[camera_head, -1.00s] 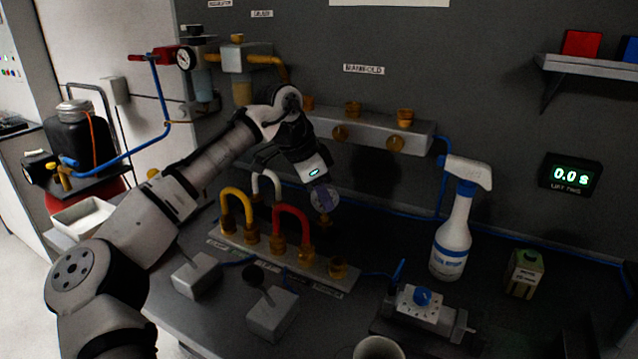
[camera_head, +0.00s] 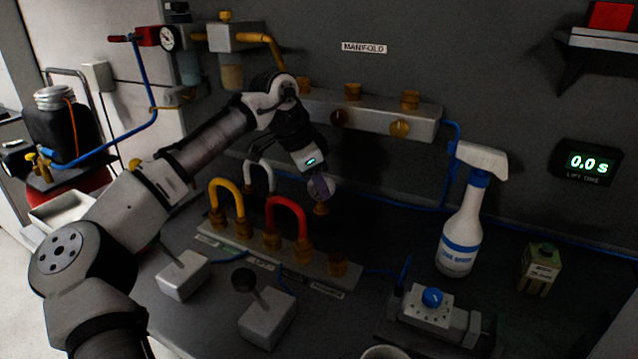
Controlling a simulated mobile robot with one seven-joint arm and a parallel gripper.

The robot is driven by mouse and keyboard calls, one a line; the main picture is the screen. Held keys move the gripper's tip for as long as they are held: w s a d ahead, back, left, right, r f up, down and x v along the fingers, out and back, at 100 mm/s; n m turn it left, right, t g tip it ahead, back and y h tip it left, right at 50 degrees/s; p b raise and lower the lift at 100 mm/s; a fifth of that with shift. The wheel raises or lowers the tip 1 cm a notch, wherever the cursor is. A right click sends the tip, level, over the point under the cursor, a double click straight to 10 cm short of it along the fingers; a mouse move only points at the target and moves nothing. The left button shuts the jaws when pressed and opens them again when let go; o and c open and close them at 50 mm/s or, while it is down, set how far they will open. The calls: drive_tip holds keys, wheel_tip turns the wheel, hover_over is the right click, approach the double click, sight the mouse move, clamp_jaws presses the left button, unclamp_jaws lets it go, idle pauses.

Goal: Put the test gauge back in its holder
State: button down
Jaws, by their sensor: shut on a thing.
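My gripper (camera_head: 317,178) is shut on the test gauge (camera_head: 325,190), a small round dial partly covered by the fingers. A brass fitting (camera_head: 321,209) shows below the gauge. The gauge is held above the bench, behind a grey strip (camera_head: 315,272) with brass sockets and small labels. The strip carries a yellow loop hose (camera_head: 226,184), a white loop hose (camera_head: 262,164) and a red loop hose (camera_head: 288,204). A brass socket (camera_head: 338,263) at its right end is empty. I cannot tell which part is the gauge's holder.
A manifold block (camera_head: 372,118) with brass ports is on the back wall. A spray bottle (camera_head: 463,230) stands right. Two grey lever boxes (camera_head: 183,275) (camera_head: 268,317) sit in front of the strip. A grey fixture with a blue knob (camera_head: 432,297) is at front right.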

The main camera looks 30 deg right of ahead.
drive_tip(key=c, duration=1.2)
unclamp_jaws()
drive_tip(key=shift+o, duration=0.2)
drive_tip(key=v, duration=1.3)
drive_tip(key=shift+a+r, duration=0.15)
drive_tip(key=shift+r, duration=0.2)
drive_tip(key=shift+w, duration=0.2)
